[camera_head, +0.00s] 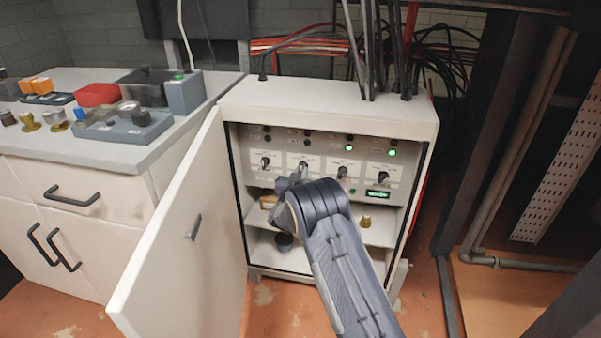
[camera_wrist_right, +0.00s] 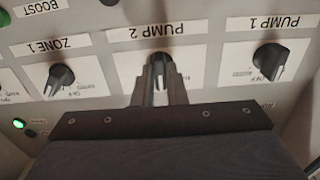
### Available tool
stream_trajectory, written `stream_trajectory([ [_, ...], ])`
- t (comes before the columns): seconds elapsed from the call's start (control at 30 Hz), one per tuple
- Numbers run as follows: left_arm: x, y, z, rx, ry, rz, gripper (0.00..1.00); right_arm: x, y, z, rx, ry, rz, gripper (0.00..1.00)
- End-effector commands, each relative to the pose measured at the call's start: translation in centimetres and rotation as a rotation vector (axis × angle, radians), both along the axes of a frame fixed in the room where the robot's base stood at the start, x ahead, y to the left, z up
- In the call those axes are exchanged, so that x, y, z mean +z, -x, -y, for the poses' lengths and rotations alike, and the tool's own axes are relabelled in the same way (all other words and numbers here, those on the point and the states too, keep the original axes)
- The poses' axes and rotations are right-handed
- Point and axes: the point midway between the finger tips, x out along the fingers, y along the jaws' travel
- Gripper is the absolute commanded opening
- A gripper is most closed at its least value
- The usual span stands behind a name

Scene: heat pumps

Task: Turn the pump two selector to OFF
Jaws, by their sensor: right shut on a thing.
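The pump two selector (camera_wrist_right: 159,62) is a black knob under the PUMP 2 label (camera_wrist_right: 158,35), which is upside down in the right wrist view. My right gripper (camera_wrist_right: 159,80) has its two fingers on either side of this knob and is shut on it. In the head view my right gripper (camera_head: 299,172) reaches the second knob from the left on the panel and mostly hides it. The knob's exact pointing and its position marks are covered by the fingers. My left gripper is not in view.
The pump 1 knob (camera_wrist_right: 269,60) and zone 1 knob (camera_wrist_right: 61,77) flank it. The white cabinet (camera_head: 330,108) has its door (camera_head: 170,240) open to the left. Two green lamps are lit at the panel's upper right. A counter (camera_head: 190,125) with several devices stands left.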

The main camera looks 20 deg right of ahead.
Motion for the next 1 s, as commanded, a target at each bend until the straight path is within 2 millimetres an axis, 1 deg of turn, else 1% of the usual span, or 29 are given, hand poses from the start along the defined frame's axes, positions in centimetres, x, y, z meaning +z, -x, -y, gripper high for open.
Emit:
stream_trajectory([
  [0.47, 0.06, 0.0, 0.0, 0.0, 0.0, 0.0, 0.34, -0.11, 0.02, -0.04, 0.0, 0.01, -0.01, 0.0],
  [0.5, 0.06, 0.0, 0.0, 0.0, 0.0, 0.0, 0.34, -0.11, 0.02, -0.04, 0.001, 0.01, -0.01, 0.17],
  [0.63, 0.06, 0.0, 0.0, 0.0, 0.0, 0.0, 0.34, -0.09, 0.02, -0.03, 0.0, 0.01, -0.009, 0.34],
  [0.9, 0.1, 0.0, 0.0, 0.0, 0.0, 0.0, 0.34, -0.02, 0.05, -0.05, 0.0, 0.01, -0.009, 0.34],
  [1.0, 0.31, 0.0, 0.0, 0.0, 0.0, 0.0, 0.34, 0.05, 0.53, -0.49, 0.001, 0.009, -0.009, 0.34],
])
